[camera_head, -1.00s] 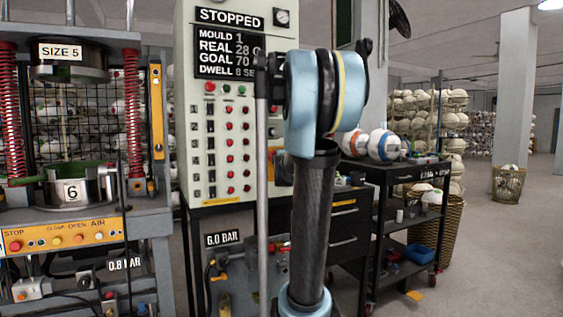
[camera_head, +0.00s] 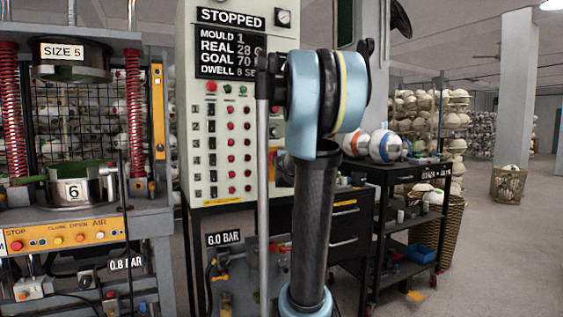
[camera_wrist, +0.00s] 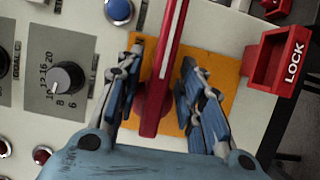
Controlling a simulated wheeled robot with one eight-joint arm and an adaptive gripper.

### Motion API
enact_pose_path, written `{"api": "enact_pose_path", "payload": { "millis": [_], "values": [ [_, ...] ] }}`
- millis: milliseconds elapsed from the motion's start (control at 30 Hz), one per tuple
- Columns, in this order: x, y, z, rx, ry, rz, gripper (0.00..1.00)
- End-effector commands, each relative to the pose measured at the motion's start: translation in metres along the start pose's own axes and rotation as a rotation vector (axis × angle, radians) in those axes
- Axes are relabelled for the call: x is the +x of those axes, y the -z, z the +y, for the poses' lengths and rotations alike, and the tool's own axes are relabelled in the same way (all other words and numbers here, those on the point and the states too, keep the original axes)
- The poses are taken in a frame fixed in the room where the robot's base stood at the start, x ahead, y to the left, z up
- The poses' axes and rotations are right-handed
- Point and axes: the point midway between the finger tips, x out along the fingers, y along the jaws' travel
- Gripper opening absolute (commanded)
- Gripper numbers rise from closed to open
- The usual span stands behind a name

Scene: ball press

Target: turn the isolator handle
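The isolator handle (camera_wrist: 158,95) is a red lever with a pale stripe, on an orange plate (camera_wrist: 220,75) in the wrist view. It runs up and slightly right, past the top edge. My gripper (camera_wrist: 162,60) is open, with one finger on each side of the handle. Gaps show between the fingers and the lever. A red LOCK piece (camera_wrist: 285,62) is right of the plate. In the head view my arm hides the handle and the gripper.
A dial (camera_wrist: 67,79) and a blue button (camera_wrist: 118,10) sit left of the handle. The head view shows the control cabinet (camera_head: 187,100) reading STOPPED, the ball press (camera_head: 160,225) at left, and a black cart (camera_head: 385,178) at right.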

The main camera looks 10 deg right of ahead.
Motion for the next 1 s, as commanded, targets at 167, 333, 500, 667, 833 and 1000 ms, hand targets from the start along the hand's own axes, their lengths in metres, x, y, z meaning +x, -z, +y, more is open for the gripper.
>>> {"api": "enact_pose_path", "payload": {
  "millis": [167, 333, 500, 667, 833, 1000],
  "values": [
    [-0.018, 0.000, 0.000, 0.000, 0.000, 0.000, 0.35],
    [-0.040, 0.001, -0.001, 0.001, 0.000, 0.001, 0.35],
    [-0.060, 0.001, -0.001, 0.002, 0.001, 0.002, 0.35],
    [-0.079, 0.001, -0.001, 0.002, 0.001, 0.002, 0.35],
    [-0.097, 0.002, -0.002, 0.003, 0.002, 0.003, 0.35],
    [-0.109, 0.002, -0.002, 0.004, 0.002, 0.003, 0.35]
  ]
}}
